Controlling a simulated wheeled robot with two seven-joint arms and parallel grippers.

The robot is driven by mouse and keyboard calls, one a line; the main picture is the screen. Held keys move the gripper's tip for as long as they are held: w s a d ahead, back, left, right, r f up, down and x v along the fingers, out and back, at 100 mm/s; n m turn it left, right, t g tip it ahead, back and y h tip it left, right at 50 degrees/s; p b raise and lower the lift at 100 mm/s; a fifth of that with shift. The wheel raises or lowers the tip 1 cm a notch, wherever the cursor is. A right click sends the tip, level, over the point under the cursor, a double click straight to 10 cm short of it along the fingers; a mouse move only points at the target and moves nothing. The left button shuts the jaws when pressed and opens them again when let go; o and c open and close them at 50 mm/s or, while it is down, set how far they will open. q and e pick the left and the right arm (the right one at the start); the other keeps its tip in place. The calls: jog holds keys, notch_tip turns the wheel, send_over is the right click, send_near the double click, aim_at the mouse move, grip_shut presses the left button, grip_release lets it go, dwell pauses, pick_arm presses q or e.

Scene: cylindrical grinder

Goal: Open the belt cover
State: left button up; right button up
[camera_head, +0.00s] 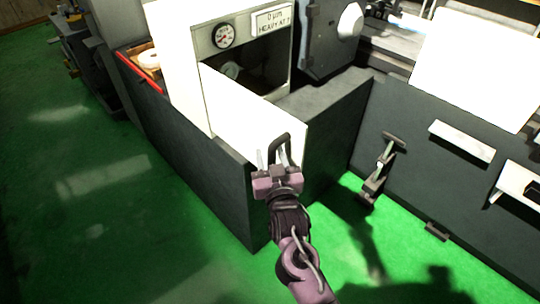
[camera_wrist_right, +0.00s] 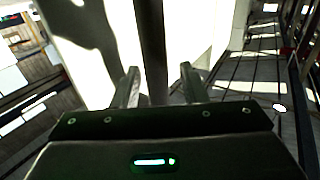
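The belt cover (camera_head: 245,112) is a white panel on the grinder's front, set at an angle, with a dark opening showing behind its top edge. A dark loop handle (camera_head: 286,139) stands at its right end. My right gripper (camera_head: 272,158) is at this handle. In the right wrist view the dark handle bar (camera_wrist_right: 152,50) runs between the two fingers of my right gripper (camera_wrist_right: 158,82), with a visible gap to the right finger. The fingers are apart, around the bar and not closed on it. My left gripper is not in view.
The grey machine base (camera_head: 335,130) stands around the cover. A pressure gauge (camera_head: 224,36) and a label plate (camera_head: 272,20) are above the opening. A pedal or lever (camera_head: 381,168) projects from the base at right. The green floor (camera_head: 110,210) is clear at left.

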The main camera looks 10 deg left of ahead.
jog(key=b+v, duration=0.2)
jog(key=v, duration=0.5)
jog(key=shift+s, duration=0.25)
